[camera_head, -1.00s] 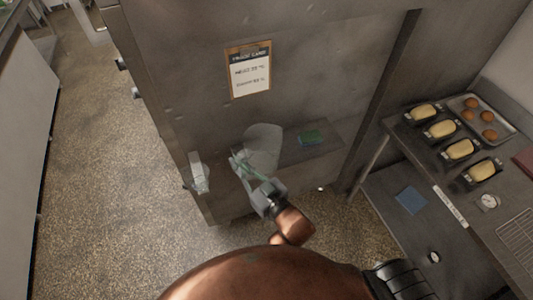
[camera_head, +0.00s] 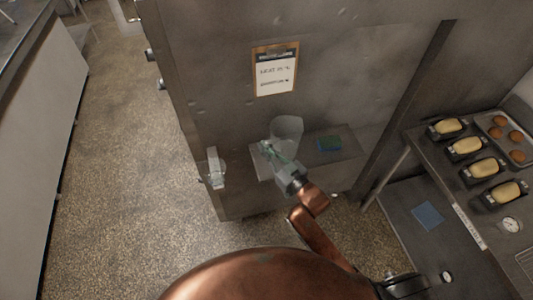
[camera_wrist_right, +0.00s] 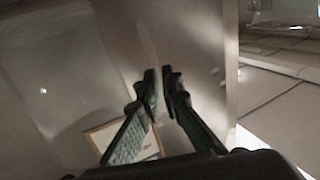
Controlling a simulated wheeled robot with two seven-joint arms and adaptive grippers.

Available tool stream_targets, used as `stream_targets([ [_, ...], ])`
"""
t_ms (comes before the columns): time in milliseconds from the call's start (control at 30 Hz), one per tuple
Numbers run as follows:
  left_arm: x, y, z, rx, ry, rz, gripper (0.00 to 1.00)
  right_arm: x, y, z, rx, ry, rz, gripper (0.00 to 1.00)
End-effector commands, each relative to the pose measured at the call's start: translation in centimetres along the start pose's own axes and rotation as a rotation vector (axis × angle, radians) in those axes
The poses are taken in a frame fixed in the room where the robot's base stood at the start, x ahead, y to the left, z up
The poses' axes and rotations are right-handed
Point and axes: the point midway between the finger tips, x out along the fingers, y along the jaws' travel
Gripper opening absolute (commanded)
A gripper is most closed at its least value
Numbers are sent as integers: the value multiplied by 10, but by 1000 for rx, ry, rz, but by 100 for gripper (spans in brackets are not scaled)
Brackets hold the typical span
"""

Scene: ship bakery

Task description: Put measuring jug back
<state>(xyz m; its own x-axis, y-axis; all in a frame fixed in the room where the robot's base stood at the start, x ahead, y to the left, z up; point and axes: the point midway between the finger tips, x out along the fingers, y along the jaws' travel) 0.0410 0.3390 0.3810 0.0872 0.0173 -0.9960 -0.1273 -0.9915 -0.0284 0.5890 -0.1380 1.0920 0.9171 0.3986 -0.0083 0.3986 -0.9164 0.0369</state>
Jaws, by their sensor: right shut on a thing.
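The measuring jug (camera_head: 287,130) is a clear, pale vessel in the head view, looking roughly upright at the small wall shelf. My right gripper (camera_head: 267,150) is at its left front side and shut on it, seemingly at the handle. I cannot tell whether the jug's base touches the shelf (camera_head: 312,163). In the right wrist view the jug (camera_wrist_right: 50,70) is a large see-through shape at the left, and the dark fingers of my right gripper (camera_wrist_right: 162,88) are closed together around a thin pale strip. My left gripper is not in view.
A clipboard card (camera_head: 275,69) hangs above. A white holder (camera_head: 215,167) sticks out at the left. A steel table with loaf tins (camera_head: 467,147) stands at the right. Open floor lies left.

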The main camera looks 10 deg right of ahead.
Motion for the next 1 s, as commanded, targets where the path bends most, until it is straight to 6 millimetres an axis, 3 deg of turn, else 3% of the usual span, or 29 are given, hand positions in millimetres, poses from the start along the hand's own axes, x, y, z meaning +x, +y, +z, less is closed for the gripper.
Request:
stream_targets([
  [333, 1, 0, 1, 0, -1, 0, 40, 5, 7, 37, 0, 1, 1, 0],
  [767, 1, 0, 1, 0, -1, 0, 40, 5, 6, 43, -1, 2, 0, 0],
  [800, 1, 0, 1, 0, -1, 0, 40, 5, 6, 43, 0, 0, 0, 8],
  [1000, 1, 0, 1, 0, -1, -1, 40, 5, 6, 43, 0, 0, 0, 22],
])
